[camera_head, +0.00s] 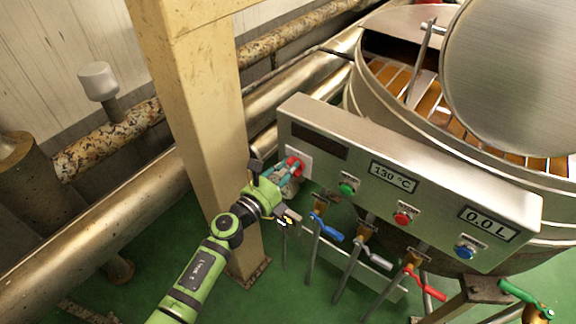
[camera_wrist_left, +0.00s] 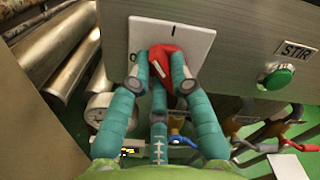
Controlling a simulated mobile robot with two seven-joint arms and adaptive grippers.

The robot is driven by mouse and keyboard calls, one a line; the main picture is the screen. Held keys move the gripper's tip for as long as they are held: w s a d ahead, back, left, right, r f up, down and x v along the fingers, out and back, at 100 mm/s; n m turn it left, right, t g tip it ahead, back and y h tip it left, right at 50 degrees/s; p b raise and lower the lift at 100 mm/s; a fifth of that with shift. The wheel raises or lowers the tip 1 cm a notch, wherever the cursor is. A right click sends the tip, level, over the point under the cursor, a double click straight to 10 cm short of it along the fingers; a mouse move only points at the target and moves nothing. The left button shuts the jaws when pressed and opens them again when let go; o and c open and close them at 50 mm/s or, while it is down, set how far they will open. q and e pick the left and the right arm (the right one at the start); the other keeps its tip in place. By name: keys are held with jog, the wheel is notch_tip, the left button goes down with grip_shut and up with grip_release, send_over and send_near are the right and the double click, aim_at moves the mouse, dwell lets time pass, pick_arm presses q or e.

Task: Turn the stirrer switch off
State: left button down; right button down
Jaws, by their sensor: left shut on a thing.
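The red stirrer switch (camera_head: 294,162) sits on a white square plate (camera_head: 303,153) at the left end of the steel control panel. In the left wrist view the red knob (camera_wrist_left: 165,66) is between my teal fingers, in front of the plate (camera_wrist_left: 190,42). The plate has an "I" mark at the top and a partly hidden "O" mark at its left edge. My left gripper (camera_head: 285,171) is shut on the knob. The fingers cover parts of the knob, and I cannot tell its exact setting. My right gripper is not in view.
The control panel (camera_head: 330,124) also carries a green button (camera_head: 347,188), a red button (camera_head: 403,218) and a blue button (camera_head: 465,252). The green button is labelled STIR. Valves with coloured handles hang below it. A beige post (camera_head: 195,100) stands close left of my arm. The kettle (camera_head: 375,110) is behind.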

pick_arm(q)
jog(key=n, duration=0.3)
jog(key=n+p, duration=0.1)
jog(key=n, duration=0.3)
jog(key=n+p, duration=0.1)
jog(key=n, duration=0.2)
jog(key=shift+d+f, duration=0.1)
jog(key=shift+f, duration=0.25)
jog(key=shift+s+n, duration=0.1)
jog(key=shift+n, duration=0.3)
jog(key=c, duration=1.1)
grip_release()
jog(key=v, duration=1.2)
